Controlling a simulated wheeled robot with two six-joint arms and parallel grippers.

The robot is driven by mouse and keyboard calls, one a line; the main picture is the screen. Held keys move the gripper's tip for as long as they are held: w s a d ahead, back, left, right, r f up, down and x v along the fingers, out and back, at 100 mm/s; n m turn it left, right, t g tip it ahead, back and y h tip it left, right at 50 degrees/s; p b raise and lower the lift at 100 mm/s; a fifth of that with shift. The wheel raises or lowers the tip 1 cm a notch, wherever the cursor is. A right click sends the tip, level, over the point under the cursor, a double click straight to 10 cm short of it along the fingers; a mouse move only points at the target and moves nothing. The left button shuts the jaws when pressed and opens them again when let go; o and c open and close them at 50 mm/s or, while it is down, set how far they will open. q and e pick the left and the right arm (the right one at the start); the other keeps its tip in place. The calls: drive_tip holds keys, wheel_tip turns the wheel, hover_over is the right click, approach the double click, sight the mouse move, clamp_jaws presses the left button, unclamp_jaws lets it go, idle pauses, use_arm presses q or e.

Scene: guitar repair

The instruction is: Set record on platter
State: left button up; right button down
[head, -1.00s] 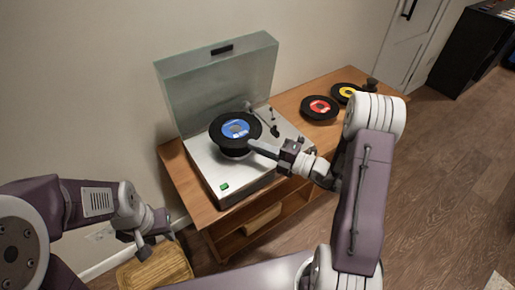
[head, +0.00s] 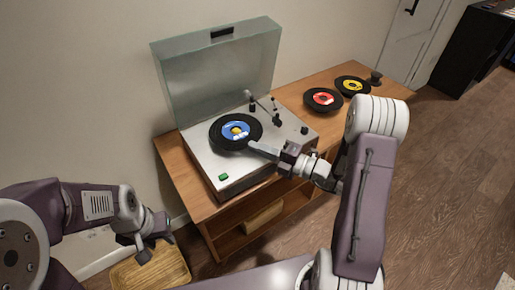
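A black record with a blue label (head: 236,130) lies over the platter area of the silver turntable (head: 205,171). The platter is hidden beneath it, so I cannot tell whether the record lies fully flat. My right gripper (head: 256,147) reaches in from the right, its fingertips at the record's right front edge. I cannot tell whether its fingers are shut on the edge. The tonearm (head: 262,108) is behind the record, at the back right of the deck. My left gripper (head: 144,248) hangs at the lower left, away from the turntable; its opening is unclear.
The turntable's clear lid (head: 220,75) stands raised at the back. A red-label record (head: 323,99) and a yellow-label record (head: 352,86) lie on the wooden cabinet (head: 290,92) to the right. A wooden stool top (head: 155,272) is below my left gripper.

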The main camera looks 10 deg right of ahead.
idle(0.3)
drive_tip(key=shift+p, duration=0.4)
idle(0.5)
drive_tip(key=shift+p, duration=0.4)
drive_tip(key=shift+f+b, duration=0.4)
drive_tip(key=shift+f, duration=0.25)
drive_tip(key=c, duration=2)
unclamp_jaws()
drive_tip(key=shift+o, duration=0.2)
drive_tip(key=shift+d, duration=0.1)
